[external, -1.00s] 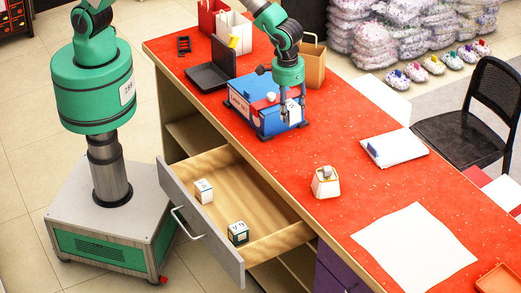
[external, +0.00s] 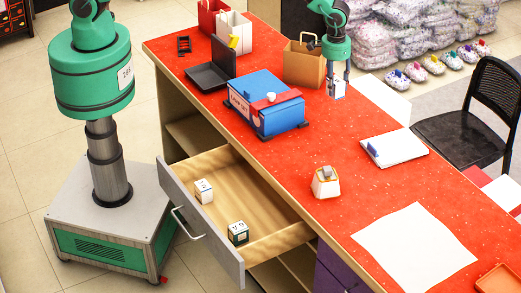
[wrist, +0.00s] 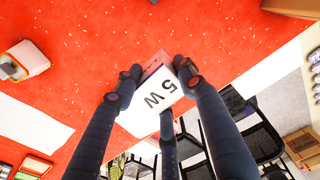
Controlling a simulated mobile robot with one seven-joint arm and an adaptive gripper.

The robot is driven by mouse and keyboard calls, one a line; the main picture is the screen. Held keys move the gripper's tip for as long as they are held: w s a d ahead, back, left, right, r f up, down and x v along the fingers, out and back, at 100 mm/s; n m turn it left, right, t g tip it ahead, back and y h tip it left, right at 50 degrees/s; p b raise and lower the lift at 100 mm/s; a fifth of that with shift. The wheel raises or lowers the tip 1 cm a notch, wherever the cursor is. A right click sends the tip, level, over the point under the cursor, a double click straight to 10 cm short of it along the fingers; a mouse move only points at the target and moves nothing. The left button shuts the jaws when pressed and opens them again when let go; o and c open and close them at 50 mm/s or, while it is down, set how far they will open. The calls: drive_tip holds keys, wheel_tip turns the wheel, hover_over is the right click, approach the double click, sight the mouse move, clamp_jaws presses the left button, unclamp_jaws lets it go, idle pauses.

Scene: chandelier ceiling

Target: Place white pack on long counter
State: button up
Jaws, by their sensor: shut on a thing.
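My gripper (external: 338,84) is shut on a small white pack (external: 339,91) and holds it in the air near the far edge of the long counter's red top (external: 290,160). In the wrist view the white pack (wrist: 148,110) sits between the dark fingertips (wrist: 152,80), with "5 W" printed on its near face. Red counter top (wrist: 105,45) shows behind it and to the left. The pack looks clear of the counter, but its exact height is hard to tell.
A blue box device (external: 270,105) stands left of the gripper, with a brown paper bag (external: 303,65) close beside it. A white notepad (external: 395,148), a small white-and-tan item (external: 325,183) and a paper sheet (external: 415,248) lie nearer. A drawer (external: 225,205) stands open.

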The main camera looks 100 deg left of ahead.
drive_tip(key=f, duration=0.3)
drive_tip(key=shift+d, duration=0.2)
drive_tip(key=shift+f, duration=0.45)
hover_over(332, 128)
drive_tip(key=shift+f, duration=3.1)
drive_tip(key=shift+f, duration=0.1)
drive_tip(key=shift+f+p, duration=0.3)
drive_tip(key=shift+f, duration=1.45)
drive_tip(key=shift+f, duration=0.15)
drive_tip(key=o, duration=1.2)
drive_tip(key=shift+s, duration=0.1)
